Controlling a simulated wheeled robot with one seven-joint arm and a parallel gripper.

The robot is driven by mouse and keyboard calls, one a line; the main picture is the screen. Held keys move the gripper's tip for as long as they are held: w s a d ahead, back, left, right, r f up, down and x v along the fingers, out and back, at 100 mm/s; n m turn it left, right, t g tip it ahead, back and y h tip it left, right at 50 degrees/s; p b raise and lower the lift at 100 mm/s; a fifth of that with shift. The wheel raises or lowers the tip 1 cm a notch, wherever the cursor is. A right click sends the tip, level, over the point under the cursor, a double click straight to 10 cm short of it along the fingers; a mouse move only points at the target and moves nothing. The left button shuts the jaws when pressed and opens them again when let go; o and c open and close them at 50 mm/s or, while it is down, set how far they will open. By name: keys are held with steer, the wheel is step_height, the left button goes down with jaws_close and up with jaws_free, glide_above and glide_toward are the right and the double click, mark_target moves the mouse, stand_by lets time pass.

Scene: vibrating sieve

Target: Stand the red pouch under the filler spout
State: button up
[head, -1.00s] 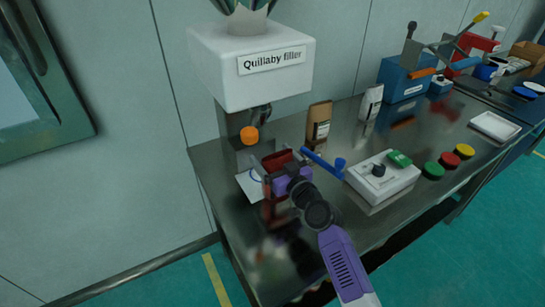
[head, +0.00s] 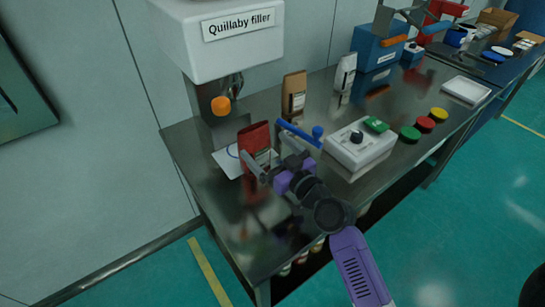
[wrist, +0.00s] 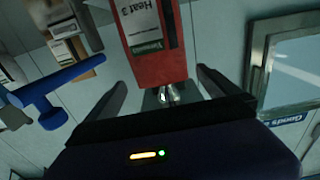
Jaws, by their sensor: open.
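The red pouch (head: 256,143) stands upright on the table, at or on the right part of a white sheet (head: 226,162) with a blue ring mark. It is below and a little right of the filler's spout (head: 237,86) in the head view; exact alignment cannot be told. My gripper (head: 277,164) is open just in front of the pouch, on its near right side. In the wrist view the pouch (wrist: 150,45) with its white-green label appears beyond and between the spread fingers of my gripper (wrist: 158,92), with a gap.
The white Quillaby filler (head: 232,48) has an orange knob (head: 221,105). A brown pouch (head: 294,95) and a white control box (head: 358,150) stand farther right.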

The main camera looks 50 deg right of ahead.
steer(key=shift+g, duration=0.5)
steer(key=s+a+f, duration=0.1)
steer(key=s+a, duration=0.1)
steer(key=s+a+f, duration=0.1)
steer(key=s+a, duration=0.1)
steer(key=s+a+f, duration=0.2)
steer(key=shift+s, duration=0.35)
steer(key=shift+g+y, duration=0.5)
steer(key=shift+y, duration=0.1)
steer(key=s+a+f, duration=0.1)
steer(key=s+a, duration=0.1)
steer(key=s, duration=0.1)
steer(key=s+a+f, duration=0.1)
steer(key=s+a, duration=0.2)
steer(key=s+a+f, duration=0.1)
steer(key=s+a, duration=0.1)
steer(key=s, duration=0.1)
steer(key=shift+a, duration=0.15)
steer(key=s+a+r+n+y, duration=0.1)
steer(key=s+a+r+y, duration=0.1)
steer(key=s+a, duration=0.2)
steer(key=s+a+r+n+y, duration=0.1)
steer(key=s+a, duration=0.4)
steer(key=s, duration=0.6)
step_height(320, 180, up, 2)
steer(key=shift+r+n+g+y, duration=0.1)
steer(key=shift+n+g+y, duration=0.25)
steer(key=shift+n, duration=0.25)
